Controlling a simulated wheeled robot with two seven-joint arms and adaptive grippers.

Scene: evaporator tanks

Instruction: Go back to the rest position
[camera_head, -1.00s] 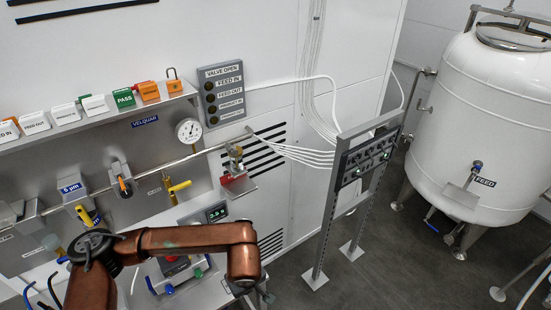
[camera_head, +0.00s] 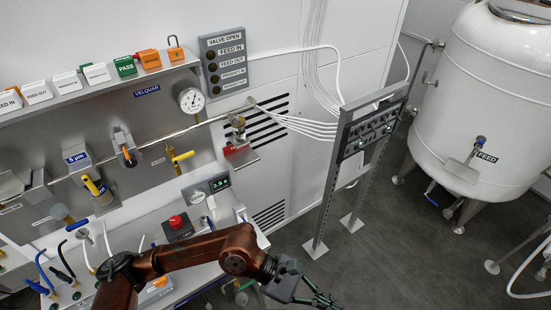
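My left arm, copper-brown, comes in from the lower left and reaches right, low in the head view. Its dark gripper (camera_head: 322,299) is near the bottom edge, over the floor to the right of the bench. It touches nothing that I can see, and I see nothing held in it. The fingers are small and dark, so how far apart they are is unclear. My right gripper is not in view.
Hoses (camera_head: 62,262) stand at the lower left. A metal stand (camera_head: 331,184) and a white tank (camera_head: 497,92) are at the right. Grey floor (camera_head: 400,250) lies between them.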

